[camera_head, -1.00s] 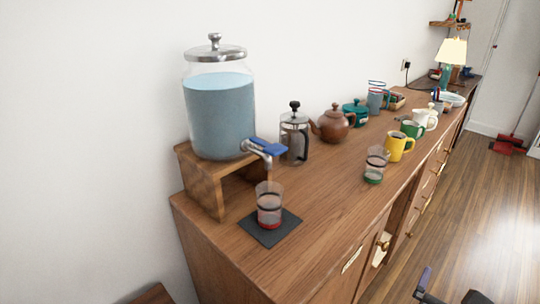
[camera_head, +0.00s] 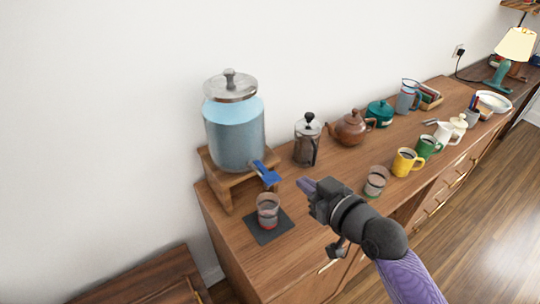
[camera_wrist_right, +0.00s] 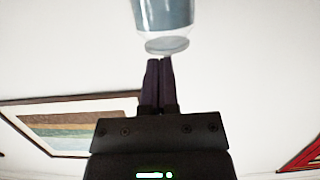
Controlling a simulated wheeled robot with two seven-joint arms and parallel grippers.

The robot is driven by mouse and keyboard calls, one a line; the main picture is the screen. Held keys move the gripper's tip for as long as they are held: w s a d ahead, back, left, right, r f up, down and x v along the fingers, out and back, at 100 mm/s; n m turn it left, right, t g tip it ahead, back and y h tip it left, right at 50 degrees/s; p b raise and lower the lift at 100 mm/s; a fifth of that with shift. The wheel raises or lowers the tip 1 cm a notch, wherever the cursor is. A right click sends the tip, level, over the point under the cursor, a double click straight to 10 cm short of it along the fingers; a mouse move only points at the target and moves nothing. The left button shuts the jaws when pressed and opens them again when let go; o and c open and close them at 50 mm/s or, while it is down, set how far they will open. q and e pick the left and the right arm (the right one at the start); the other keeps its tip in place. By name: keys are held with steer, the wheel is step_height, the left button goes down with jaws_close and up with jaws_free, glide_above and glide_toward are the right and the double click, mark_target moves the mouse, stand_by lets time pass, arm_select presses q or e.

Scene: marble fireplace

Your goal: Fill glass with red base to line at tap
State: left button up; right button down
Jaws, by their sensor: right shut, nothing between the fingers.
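The glass with the red base (camera_head: 268,212) stands upright on a dark square mat (camera_head: 262,236), below the tap. It has a dark line around it; I cannot tell whether it holds water. The tap's blue lever (camera_head: 267,174) sticks out from the front of the glass dispenser (camera_head: 236,138), which holds bluish water and sits on a wooden stand. My right gripper (camera_head: 304,184) is shut and empty, just right of the lever and apart from it. In the right wrist view its closed fingers (camera_wrist_right: 158,75) point towards the upside-down dispenser (camera_wrist_right: 163,15). My left gripper is not in view.
A French press (camera_head: 307,140), a brown teapot (camera_head: 350,128), a yellow mug (camera_head: 405,162) and other crockery line the wooden cabinet top. A framed picture (camera_wrist_right: 75,125) hangs on the wall.

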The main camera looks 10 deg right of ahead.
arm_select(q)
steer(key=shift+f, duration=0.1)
arm_select(e)
steer(key=shift+a, duration=0.1)
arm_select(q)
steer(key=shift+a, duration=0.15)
arm_select(e)
steer(key=b, duration=0.2)
glide_above(265, 171)
steer(key=s+d, duration=0.2)
steer(key=s, duration=0.2)
step_height(265, 171, down, 3)
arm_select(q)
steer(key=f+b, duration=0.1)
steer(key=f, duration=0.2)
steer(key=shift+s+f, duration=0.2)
arm_select(e)
step_height(265, 171, down, 4)
steer(key=shift+s+r, duration=0.15)
steer(key=shift+r, duration=0.05)
